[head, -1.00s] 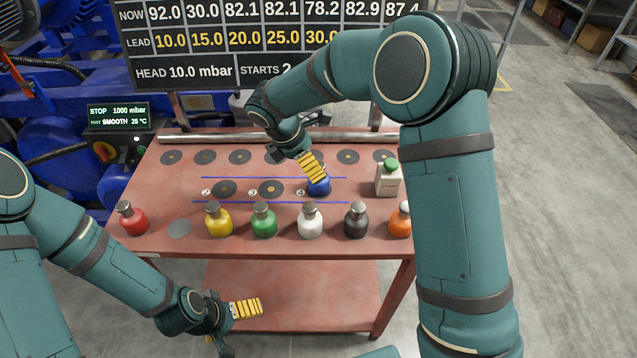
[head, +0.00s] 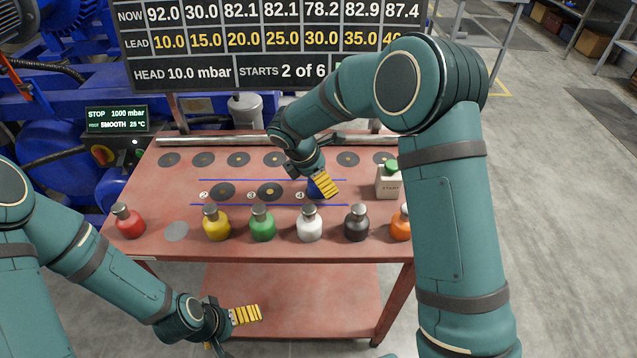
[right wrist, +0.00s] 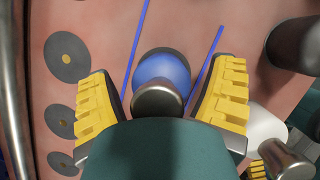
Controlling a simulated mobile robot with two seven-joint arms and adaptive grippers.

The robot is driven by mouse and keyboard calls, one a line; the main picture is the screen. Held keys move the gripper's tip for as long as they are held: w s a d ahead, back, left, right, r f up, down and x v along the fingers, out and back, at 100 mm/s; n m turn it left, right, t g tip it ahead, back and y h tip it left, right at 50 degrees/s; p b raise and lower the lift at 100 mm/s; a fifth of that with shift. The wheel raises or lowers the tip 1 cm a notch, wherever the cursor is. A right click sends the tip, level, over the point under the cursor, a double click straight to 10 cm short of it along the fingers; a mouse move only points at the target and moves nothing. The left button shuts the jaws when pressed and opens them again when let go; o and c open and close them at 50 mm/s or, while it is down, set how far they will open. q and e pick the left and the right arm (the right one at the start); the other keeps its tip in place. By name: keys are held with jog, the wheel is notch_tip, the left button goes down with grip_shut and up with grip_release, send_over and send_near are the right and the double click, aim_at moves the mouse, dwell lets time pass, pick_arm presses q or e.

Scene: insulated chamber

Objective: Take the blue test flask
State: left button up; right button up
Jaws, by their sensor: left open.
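The blue test flask (head: 313,188) stands on the red bench, by the spot marked 4, and is mostly hidden behind my right gripper (head: 324,184). In the right wrist view the flask's round blue body (right wrist: 163,72) and grey cap (right wrist: 157,101) lie between the two yellow fingers of my right gripper (right wrist: 162,98). The fingers are apart, with a visible gap on each side of the flask. My left gripper (head: 238,316) is open and empty, low in front of the bench, above the lower shelf.
A front row holds red (head: 128,221), yellow (head: 216,223), green (head: 262,223), white (head: 309,223), black (head: 356,223) and orange (head: 401,222) flasks. A white, green-capped bottle (head: 388,182) stands right of the blue flask. A metal rail (head: 220,140) runs along the back.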

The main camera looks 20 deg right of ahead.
jog(key=c, duration=1)
